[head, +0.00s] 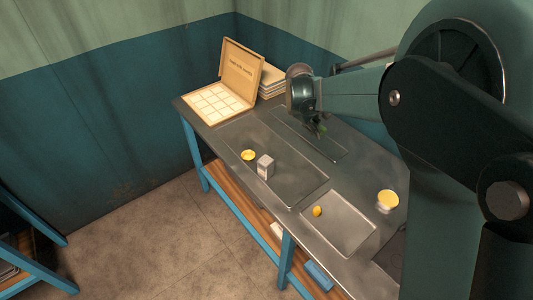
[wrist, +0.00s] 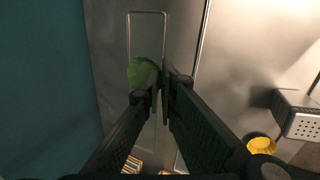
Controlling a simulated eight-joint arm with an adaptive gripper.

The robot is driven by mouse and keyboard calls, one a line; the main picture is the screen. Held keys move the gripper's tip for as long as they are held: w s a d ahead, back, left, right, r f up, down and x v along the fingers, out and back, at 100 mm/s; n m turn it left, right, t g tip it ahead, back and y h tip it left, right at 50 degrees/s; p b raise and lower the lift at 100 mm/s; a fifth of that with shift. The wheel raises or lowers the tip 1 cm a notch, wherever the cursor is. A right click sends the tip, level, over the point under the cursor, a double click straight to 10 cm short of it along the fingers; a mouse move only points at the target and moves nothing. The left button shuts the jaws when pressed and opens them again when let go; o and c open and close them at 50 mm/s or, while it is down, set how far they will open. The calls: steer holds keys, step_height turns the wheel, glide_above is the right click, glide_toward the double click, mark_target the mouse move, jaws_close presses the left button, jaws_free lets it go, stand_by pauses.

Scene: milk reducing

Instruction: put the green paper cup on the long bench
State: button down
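The green paper cup (wrist: 143,72) shows in the wrist view at the tips of my gripper (wrist: 162,82), partly hidden behind the left finger. The fingers are nearly together, with the cup's edge between the tips. In the head view a bit of green (head: 321,129) shows below my gripper (head: 314,124), over the far part of the metal-topped bench (head: 228,137). The cup's base is hidden, so I cannot tell whether it touches the surface.
On the bench are an open box (head: 217,103), stacked boxes (head: 271,80), a yellow bowl (head: 248,155), a grey grater-like block (head: 265,167), a sink (head: 338,222) with a yellow fruit (head: 317,211), and a yellow-topped cup (head: 387,200). A wall stands behind.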

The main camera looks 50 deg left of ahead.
steer(key=s+a+f+n+y, duration=0.1)
steer(key=s+a+n, duration=0.2)
steer(key=s+a, duration=0.9)
steer(key=shift+s+a+f, duration=0.15)
steer(key=shift+s+a, duration=0.05)
steer(key=shift+s, duration=0.7)
steer(key=shift+f, duration=0.1)
glide_above(270, 152)
steer(key=s, duration=0.2)
steer(key=shift+w+d+f+b, duration=0.1)
steer(key=shift+f+b, duration=0.05)
steer(key=shift+f, duration=1.35)
steer(key=shift+w+d+f+b, duration=0.1)
steer(key=shift+f+b, duration=0.05)
steer(key=shift+f, duration=1.35)
steer(key=shift+f, duration=1.9)
steer(key=shift+f, duration=0.1)
steer(key=c, duration=3)
jaws_free()
steer(key=shift+o, duration=0.2)
